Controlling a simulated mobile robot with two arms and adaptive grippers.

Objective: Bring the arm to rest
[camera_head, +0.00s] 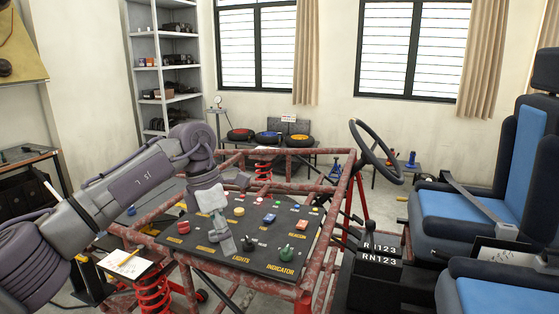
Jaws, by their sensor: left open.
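My left arm comes in from the left and bends down over the kart chassis (318,258), a frame of rusty red tubes. My left gripper (229,246) points down, open and empty, over the black panel (262,262) on the chassis. The panel carries several coloured buttons and knobs with yellow labels. A dark knob (248,243) and a green knob (286,251) stand to the right of the gripper. Whether the fingertips touch the panel I cannot tell. My right gripper is not in view.
Blue and black seats (470,205) stand at the right. A steering wheel (376,150) rises behind the panel. A red spring (153,293) and a paper on a board (126,262) are at the lower left. A bench with several wheels (268,137) stands by the back wall.

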